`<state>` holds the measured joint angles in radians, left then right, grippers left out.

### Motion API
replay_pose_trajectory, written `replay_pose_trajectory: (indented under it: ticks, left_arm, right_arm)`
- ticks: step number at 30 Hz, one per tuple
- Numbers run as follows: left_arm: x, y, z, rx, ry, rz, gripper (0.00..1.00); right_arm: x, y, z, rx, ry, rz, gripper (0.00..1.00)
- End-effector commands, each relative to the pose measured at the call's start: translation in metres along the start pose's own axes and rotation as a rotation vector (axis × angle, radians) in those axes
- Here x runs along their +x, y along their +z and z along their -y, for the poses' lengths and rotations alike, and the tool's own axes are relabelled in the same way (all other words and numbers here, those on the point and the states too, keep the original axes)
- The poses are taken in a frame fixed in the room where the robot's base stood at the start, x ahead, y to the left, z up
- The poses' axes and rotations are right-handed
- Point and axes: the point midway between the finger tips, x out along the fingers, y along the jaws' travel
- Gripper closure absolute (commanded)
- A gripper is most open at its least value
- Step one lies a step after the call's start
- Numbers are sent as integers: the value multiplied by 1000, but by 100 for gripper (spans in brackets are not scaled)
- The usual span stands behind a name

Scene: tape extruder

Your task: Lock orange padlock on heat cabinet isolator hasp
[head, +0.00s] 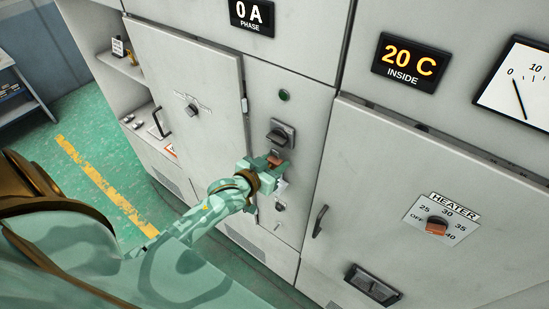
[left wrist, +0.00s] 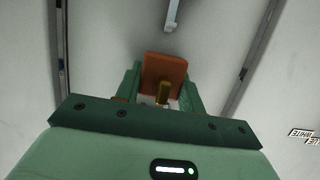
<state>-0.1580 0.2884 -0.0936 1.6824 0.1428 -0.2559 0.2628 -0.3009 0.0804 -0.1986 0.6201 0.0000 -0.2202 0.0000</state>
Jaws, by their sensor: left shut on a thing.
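My left gripper (head: 268,165) reaches up to the narrow panel column between the two cabinet doors. It is shut on the orange padlock (head: 275,159), which also shows between the two green fingers in the left wrist view (left wrist: 165,70). A brass-coloured part (left wrist: 162,92) shows in front of the padlock body there. In the head view the padlock is just below the dark isolator switch (head: 280,135). A grey metal piece (left wrist: 172,14) shows beyond the padlock in the left wrist view. The hasp and shackle are not clearly visible, so I cannot tell whether they are joined. My right gripper is not in view.
A green lamp (head: 284,95) is above the isolator. Open green floor (head: 85,150) lies at left.

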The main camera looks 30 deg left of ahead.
Motion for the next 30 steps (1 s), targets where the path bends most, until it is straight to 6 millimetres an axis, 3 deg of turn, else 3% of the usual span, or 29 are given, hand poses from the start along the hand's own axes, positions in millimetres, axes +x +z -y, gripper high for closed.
replay_pose_trajectory:
  ticks: [13,30]
  left_arm:
    - [-1,-3,-1,-1,0,-2,100]
    - [16,52,-1,-2,0,-3,100]
  right_arm:
    - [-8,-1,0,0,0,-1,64]
    - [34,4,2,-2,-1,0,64]
